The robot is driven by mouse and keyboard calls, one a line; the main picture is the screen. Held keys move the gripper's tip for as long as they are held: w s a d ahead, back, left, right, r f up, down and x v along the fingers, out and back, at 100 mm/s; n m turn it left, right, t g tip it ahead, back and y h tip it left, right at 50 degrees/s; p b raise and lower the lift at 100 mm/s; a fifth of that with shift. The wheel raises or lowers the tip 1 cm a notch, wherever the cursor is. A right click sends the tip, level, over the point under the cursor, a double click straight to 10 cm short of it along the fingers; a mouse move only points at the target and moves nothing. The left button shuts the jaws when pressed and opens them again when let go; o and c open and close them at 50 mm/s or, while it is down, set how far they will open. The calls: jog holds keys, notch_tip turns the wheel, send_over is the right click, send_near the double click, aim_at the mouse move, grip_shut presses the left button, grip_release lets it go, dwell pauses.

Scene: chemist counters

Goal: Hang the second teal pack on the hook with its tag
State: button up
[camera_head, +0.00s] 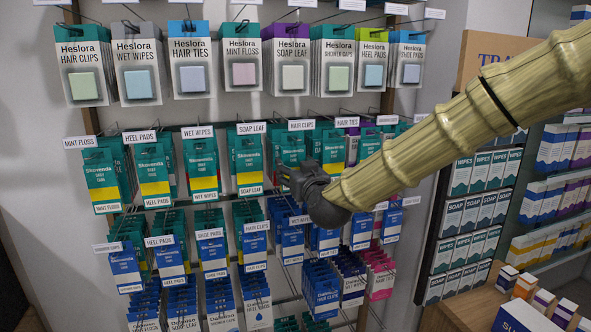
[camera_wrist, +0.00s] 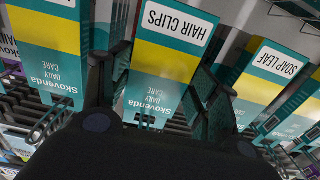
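Teal packs with a yellow band hang in several columns in the head view's second row. My gripper (camera_head: 290,178) is in front of the hair clips column (camera_head: 291,147), under the HAIR CLIPS tag (camera_head: 301,125), and hides the lower part of its packs. In the wrist view, seen upside down, my gripper (camera_wrist: 157,85) has its two dark fingers spread wide apart. A teal HAIR CLIPS pack (camera_wrist: 165,63) shows between and beyond them. I cannot tell whether the fingers touch it. A teal SOAP LEAF pack (camera_wrist: 262,85) hangs to its right there.
Teal soap leaf packs (camera_head: 249,160) hang close left of my gripper. Blue packs (camera_head: 292,238) hang below it. White-and-coloured packs (camera_head: 291,70) hang above. A wooden counter with small boxes (camera_head: 525,288) stands at lower right. Hooks and packs leave little free room around my gripper.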

jog(key=o, duration=0.3)
jog(key=v, duration=1.2)
jog(key=s+d+f+m+g+h+b, duration=0.1)
jog(key=s+d+f+g, duration=0.15)
jog(key=f, duration=1.15)
jog(key=s+d+f+g+h+b, duration=0.1)
jog(key=s+d+f+g, duration=0.2)
jog(key=f, duration=1.2)
jog(key=s+d+f+m+g+h+b, duration=0.1)
jog(key=s+d+f+g+b, duration=0.2)
jog(key=f, duration=1.1)
jog(key=s+d+f+g+h, duration=0.1)
jog(key=s+d+f+g, duration=0.2)
jog(key=s+f, duration=0.6)
jog(key=s+d+f+m+g+b, duration=0.1)
jog(key=s+d+f, duration=0.3)
jog(key=s+f, duration=0.5)
jog(key=s+d+f+m+g+h+b, duration=0.1)
jog(key=s+d+f+g, duration=0.3)
jog(key=s+f, duration=0.5)
jog(key=shift+s+d+f+g+h, duration=0.1)
jog(key=shift+s+f+g+h, duration=0.1)
jog(key=shift+s, duration=1.6)
jog(key=shift+s+d+f+g+h, duration=0.1)
jog(key=shift+s+f+g, duration=0.1)
jog(key=shift+s, duration=1.6)
